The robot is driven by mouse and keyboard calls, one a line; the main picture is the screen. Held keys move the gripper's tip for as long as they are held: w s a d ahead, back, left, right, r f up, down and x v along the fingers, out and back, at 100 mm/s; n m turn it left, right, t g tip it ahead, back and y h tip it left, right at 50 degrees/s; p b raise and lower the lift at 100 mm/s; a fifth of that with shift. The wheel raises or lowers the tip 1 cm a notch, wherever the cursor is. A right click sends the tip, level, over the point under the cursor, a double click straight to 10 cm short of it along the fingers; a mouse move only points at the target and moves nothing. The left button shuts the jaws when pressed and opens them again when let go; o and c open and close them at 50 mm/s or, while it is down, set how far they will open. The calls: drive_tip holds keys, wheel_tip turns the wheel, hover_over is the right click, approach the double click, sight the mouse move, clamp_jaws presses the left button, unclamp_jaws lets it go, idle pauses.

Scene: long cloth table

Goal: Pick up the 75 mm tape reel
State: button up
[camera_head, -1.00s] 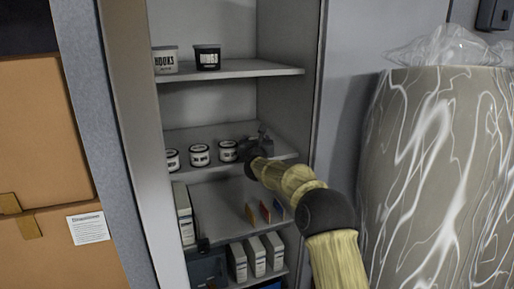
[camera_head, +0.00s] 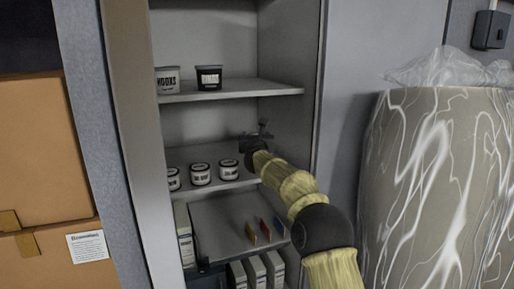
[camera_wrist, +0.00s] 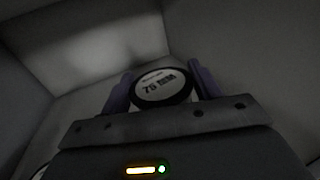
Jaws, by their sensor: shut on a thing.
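In the head view my gripper (camera_head: 257,134) is inside the cabinet, above the right part of the middle shelf (camera_head: 243,181) and below the upper shelf. The reel cannot be made out there.
Three small round white-and-black labelled items (camera_head: 200,173) stand left on the middle shelf. Two tubs (camera_head: 209,77) stand on the upper shelf (camera_head: 230,91). The cabinet's side wall (camera_head: 288,50) is close on the right.

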drive_tip(key=shift+r, duration=0.9)
drive_tip(key=shift+w+f, duration=0.1)
